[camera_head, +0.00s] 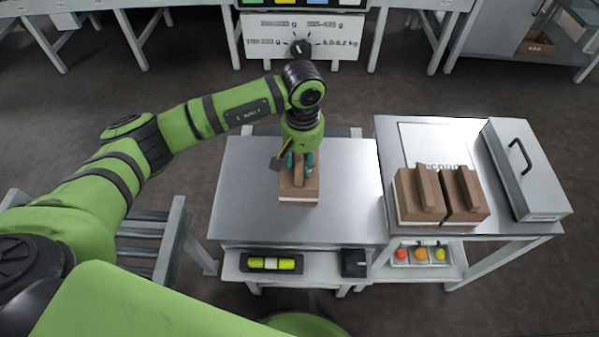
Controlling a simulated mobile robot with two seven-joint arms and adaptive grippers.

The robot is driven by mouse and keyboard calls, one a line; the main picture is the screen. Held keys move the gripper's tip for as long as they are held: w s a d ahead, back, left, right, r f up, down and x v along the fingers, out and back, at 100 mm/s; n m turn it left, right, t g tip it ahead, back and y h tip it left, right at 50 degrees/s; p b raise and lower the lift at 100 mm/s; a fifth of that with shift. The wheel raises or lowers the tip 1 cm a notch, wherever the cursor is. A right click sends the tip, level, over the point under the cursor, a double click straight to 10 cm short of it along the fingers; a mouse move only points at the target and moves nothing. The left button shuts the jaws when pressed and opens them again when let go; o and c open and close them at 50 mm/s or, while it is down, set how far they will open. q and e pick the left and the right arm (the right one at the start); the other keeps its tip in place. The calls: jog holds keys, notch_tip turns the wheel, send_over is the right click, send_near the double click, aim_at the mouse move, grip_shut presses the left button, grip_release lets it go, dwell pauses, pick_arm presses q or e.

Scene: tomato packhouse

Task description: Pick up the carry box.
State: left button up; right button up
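A brown carry box (300,189) with a raised handle and a pale lower edge stands upright on the middle metal table (245,200). My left gripper (300,167) points down from above, with its teal fingers on either side of the box's handle. I cannot tell whether the fingers press on the handle or stand just clear of it. The gripper and wrist hide part of the box's top. Two similar brown boxes, one (408,208) beside the other (474,207), stand on the right table (386,150). My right gripper is not in view.
A grey metal case (528,168) with a black handle lies at the right table's edge, near a white printed sheet (420,140). A black tray (250,263) with yellow-green items and a black block (354,262) sit on the shelf below. The middle table is otherwise clear.

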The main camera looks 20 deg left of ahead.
pick_arm(q)
grip_shut()
